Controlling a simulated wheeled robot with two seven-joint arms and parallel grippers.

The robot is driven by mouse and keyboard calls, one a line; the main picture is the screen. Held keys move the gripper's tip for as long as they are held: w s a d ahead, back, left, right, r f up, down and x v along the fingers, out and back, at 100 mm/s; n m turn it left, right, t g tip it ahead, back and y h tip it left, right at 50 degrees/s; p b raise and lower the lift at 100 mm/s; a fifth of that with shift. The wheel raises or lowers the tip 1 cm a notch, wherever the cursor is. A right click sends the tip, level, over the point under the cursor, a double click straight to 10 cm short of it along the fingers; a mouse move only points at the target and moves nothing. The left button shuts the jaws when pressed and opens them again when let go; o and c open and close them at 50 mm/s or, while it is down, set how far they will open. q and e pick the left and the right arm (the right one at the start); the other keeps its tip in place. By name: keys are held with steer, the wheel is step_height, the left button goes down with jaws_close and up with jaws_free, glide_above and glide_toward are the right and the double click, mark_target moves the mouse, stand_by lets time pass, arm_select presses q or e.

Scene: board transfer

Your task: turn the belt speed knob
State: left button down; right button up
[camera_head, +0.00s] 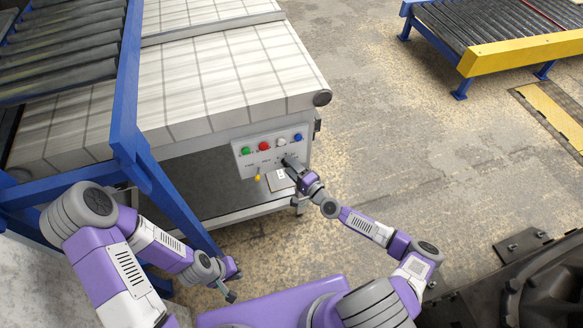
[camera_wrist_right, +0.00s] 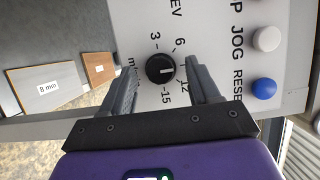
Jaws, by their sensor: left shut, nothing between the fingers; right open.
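The black belt speed knob (camera_wrist_right: 160,69) with a white pointer line sits on the white control panel (camera_wrist_right: 215,25). Printed marks including min, 3, 6, 12 and 15 surround it. My right gripper (camera_wrist_right: 163,76) is open, with one finger on each side of the knob; whether either finger touches it I cannot tell. In the head view my right gripper (camera_head: 288,161) is at the panel (camera_head: 243,161) and hides the knob. My left gripper (camera_head: 231,294) is shut and empty, low in front of the conveyor, away from the panel.
A white button (camera_wrist_right: 266,39) and a blue button (camera_wrist_right: 263,88) are right of the knob in the wrist view. Green (camera_head: 246,151) and red (camera_head: 264,146) buttons and a yellow knob-like part (camera_head: 257,178) are also on the panel. A blue frame post (camera_head: 127,100) stands near my left arm.

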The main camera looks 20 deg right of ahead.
steer(key=c, duration=1)
steer(key=shift+a+r+n+g+h+p, duration=0.15)
steer(key=shift+n+g+h+p, duration=0.3)
steer(key=shift+n+h+p, duration=1.4)
steer(key=shift+a+r+n+g+h+p, duration=0.2)
steer(key=shift+n+g+h+p, duration=0.25)
steer(key=shift+n+p, duration=2.8)
steer(key=shift+a+r+n+g+h+p, duration=0.15)
steer(key=shift+n+g+h+p, duration=0.75)
steer(key=shift+p, duration=2.65)
steer(key=shift+s+n+t+h, duration=0.1)
steer(key=shift+n+t+h, duration=0.2)
steer(key=shift+n, duration=0.6)
steer(key=o, duration=1)
steer(key=shift+f, duration=0.1)
